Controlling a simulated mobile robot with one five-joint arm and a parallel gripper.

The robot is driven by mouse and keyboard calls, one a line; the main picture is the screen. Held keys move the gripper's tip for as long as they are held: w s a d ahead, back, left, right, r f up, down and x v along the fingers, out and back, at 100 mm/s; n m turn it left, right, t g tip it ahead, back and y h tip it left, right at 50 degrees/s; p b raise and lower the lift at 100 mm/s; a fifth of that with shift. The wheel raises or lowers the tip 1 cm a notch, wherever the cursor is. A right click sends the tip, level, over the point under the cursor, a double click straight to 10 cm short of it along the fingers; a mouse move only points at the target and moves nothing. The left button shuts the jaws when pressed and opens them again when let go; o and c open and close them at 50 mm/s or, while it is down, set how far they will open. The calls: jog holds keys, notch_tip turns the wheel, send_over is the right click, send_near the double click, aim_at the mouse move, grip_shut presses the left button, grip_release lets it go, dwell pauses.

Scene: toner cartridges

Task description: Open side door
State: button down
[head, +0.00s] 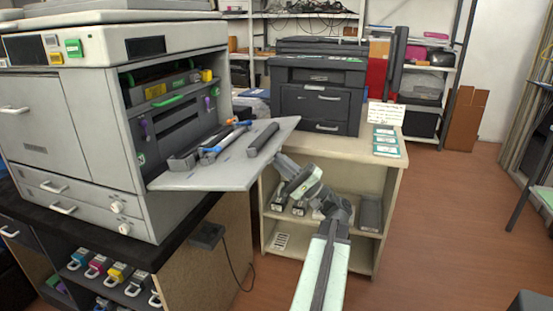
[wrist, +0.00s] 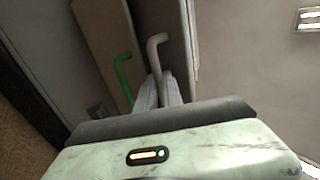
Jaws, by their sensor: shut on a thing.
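The large printer (head: 55,125) stands at the left. Its side door (head: 225,172) is folded down like a shelf, and the inside of the machine (head: 170,125) is exposed. My gripper (head: 283,165) is at the door's outer right edge. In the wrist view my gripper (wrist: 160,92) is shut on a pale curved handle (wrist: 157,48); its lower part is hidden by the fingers. A green curved handle (wrist: 124,75) shows to its left, apart from the fingers. The gripper tips are small and partly hidden in the head view.
Dark parts and a blue-orange piece (head: 225,140) are on the door's inner face. A cream shelf unit (head: 385,165) with a black printer (head: 318,97) stands behind my arm. Colored toner cartridges (head: 98,266) sit low at the left. Floor (head: 440,240) is clear at the right.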

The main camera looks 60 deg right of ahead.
jog(key=f+b, duration=0.2)
jog(key=f, duration=0.1)
jog(key=f+b, duration=0.2)
jog(key=shift+w+a+f, duration=0.1)
jog(key=shift+w+a, duration=0.05)
jog(key=shift+w, duration=0.25)
jog(key=shift+a+f, duration=0.1)
jog(key=c, duration=1.5)
grip_release()
jog(key=b+v, duration=0.4)
jog(key=v, duration=0.4)
jog(key=shift+b, duration=0.4)
